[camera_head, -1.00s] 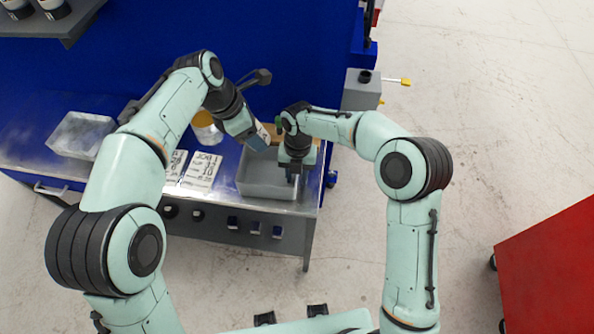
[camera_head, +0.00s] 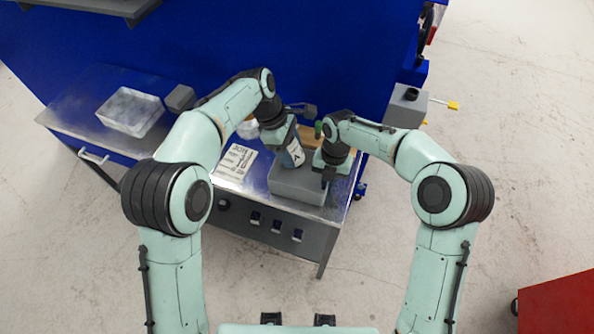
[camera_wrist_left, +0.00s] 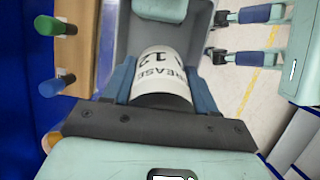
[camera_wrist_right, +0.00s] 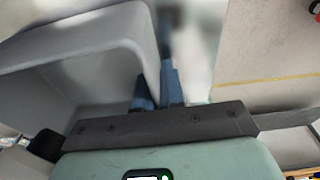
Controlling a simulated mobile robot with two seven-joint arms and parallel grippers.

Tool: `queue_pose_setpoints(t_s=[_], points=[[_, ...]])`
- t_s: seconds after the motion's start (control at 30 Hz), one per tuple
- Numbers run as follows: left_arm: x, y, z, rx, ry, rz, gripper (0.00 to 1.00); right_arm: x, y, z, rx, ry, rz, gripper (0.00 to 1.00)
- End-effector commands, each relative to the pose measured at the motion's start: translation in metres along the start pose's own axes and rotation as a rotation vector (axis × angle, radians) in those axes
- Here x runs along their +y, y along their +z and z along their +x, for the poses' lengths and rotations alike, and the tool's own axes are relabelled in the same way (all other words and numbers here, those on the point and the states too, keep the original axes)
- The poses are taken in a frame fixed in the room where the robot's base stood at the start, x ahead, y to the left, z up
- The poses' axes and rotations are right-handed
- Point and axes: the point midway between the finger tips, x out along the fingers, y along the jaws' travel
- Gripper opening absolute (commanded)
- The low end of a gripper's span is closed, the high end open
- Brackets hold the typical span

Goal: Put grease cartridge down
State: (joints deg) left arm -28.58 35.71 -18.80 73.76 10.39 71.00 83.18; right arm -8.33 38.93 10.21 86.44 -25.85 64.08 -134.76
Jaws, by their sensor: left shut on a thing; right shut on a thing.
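The grease cartridge (camera_head: 295,155) has a white label with black lettering. My left gripper (camera_head: 288,147) is shut around it and holds it tilted over the grey bin (camera_head: 298,190). The label and both fingers of my left gripper (camera_wrist_left: 160,88) show in the left wrist view, with the cartridge (camera_wrist_left: 160,72) between them. The cartridge's lower end is hard to see against the bin. My right gripper (camera_head: 330,172) is at the bin's right side. In the right wrist view, my right gripper (camera_wrist_right: 158,92) is shut on the wall of the bin (camera_wrist_right: 75,60).
Printed sheets (camera_head: 237,162) lie left of the bin on the metal bench. A clear tray (camera_head: 130,112) stands at the bench's far left. Green (camera_wrist_left: 55,25) and blue (camera_wrist_left: 55,85) handles stand close beside my left gripper. A blue wall rises behind the bench.

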Motion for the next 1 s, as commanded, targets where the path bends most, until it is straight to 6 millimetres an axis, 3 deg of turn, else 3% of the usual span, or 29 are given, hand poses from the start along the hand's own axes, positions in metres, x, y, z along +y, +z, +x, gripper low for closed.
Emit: queue_pose_setpoints(t_s=[0.5,0.93,0.97,1.0], points=[[0.000,-0.023,0.065,0.000,0.001,-0.003,0.08,0.000,0.000,-0.001,-0.001,0.001,0.000,0.00],[0.000,-0.025,0.071,0.000,0.002,-0.002,0.08,0.000,0.000,-0.001,-0.001,0.001,0.000,0.00],[0.000,-0.026,0.072,0.000,0.001,-0.002,0.60,0.000,0.000,-0.001,-0.001,0.001,0.000,0.00],[0.000,-0.026,0.071,0.000,0.002,-0.002,0.73,0.000,0.000,-0.001,-0.001,0.001,0.000,0.00]])
